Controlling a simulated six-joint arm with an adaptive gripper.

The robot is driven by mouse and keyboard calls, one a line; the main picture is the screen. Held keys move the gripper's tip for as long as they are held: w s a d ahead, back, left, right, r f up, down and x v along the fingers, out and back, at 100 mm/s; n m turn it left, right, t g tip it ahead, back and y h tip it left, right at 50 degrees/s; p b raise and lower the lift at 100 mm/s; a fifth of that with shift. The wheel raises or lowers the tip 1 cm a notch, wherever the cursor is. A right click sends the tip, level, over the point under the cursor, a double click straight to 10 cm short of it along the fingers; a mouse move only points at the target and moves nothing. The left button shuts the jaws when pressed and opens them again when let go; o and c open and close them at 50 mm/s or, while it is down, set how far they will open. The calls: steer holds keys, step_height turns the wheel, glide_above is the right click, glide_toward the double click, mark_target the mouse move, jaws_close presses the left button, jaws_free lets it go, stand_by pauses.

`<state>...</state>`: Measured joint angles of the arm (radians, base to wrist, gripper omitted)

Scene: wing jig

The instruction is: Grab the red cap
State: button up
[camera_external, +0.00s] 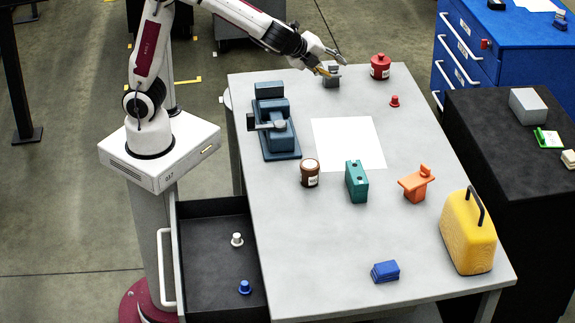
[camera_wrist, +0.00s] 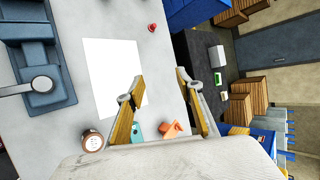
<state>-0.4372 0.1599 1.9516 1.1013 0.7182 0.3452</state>
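A small red cap (camera_external: 395,101) stands on the grey table near its right edge, right of the white sheet's top corner. In the wrist view the red cap (camera_wrist: 152,27) lies near the top, beyond my fingertips. A larger red jar or can (camera_external: 380,66) with a label stands behind it in the external view. My gripper (camera_external: 334,66) is above the far end of the table, left of the red jar and the cap. In the wrist view my gripper (camera_wrist: 159,76) is open, its two fingers apart with nothing held between them.
A white sheet (camera_external: 348,143) lies mid-table. A blue-grey vise-like device (camera_external: 275,126), brown jar (camera_external: 310,177), teal block (camera_external: 356,182), orange part (camera_external: 416,184), yellow case (camera_external: 468,234) and blue block (camera_external: 385,271) stand around it. A grey object (camera_external: 331,79) is below my gripper.

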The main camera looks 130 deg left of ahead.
steer(key=w+a+f+m+y, duration=0.15)
steer(key=a+f+m, duration=0.5)
steer(key=a, duration=0.65)
steer(key=w+a+f+m+y, duration=0.1)
steer(key=w+a+f+m, duration=0.15)
steer(key=a+f, duration=0.85)
steer(key=m, duration=0.4)
glide_toward(393, 98)
steer(key=shift+w+a+f, duration=0.2)
steer(key=shift+w+a, duration=0.05)
steer(key=shift+a, duration=0.15)
steer(key=shift+w+a+f, duration=0.2)
steer(key=shift+w+a, duration=0.05)
steer(key=shift+a, duration=0.15)
steer(key=shift+x, duration=1.3)
steer(key=shift+a+f, duration=0.1)
steer(key=shift+a, duration=0.1)
steer(key=shift+s+x, duration=0.2)
steer(key=shift+x, duration=2.2)
